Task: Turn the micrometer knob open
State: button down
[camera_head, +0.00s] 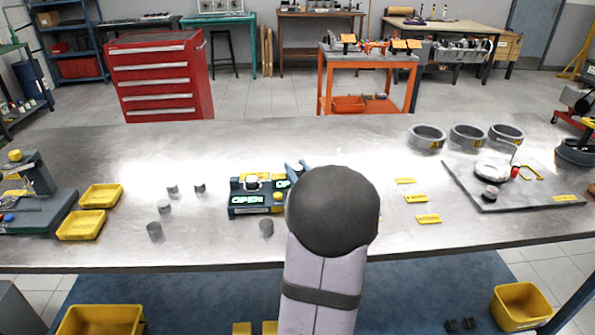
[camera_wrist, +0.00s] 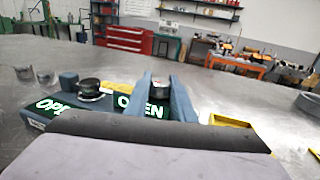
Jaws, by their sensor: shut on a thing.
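A blue-grey micrometer fixture (camera_head: 240,211) stands on the steel bench, left of my arm in the head view. It has lit green "OPEN" signs, one at its left (camera_wrist: 52,105) and one at its right (camera_wrist: 153,108) in the wrist view. A dark round part with a bright top (camera_wrist: 90,88) sits on its left half. My gripper (camera_wrist: 163,84) has its two blue fingers upright over the right half, shut on a small dark knob with a grey top (camera_wrist: 160,80). In the head view my arm hides most of the gripper and the knob.
Several grey cylinders (camera_head: 155,231) stand left of the fixture, near two yellow trays (camera_head: 100,195). Yellow tags (camera_head: 416,198), grey rings (camera_head: 427,139) and a grey plate (camera_head: 520,199) with parts lie to the right. The back middle of the bench is clear.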

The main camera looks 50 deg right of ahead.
jog(key=c, duration=1.5)
grip_release()
jog(key=shift+s, duration=0.1)
jog(key=shift+b+v, duration=0.55)
jog(key=shift+v, duration=3.05)
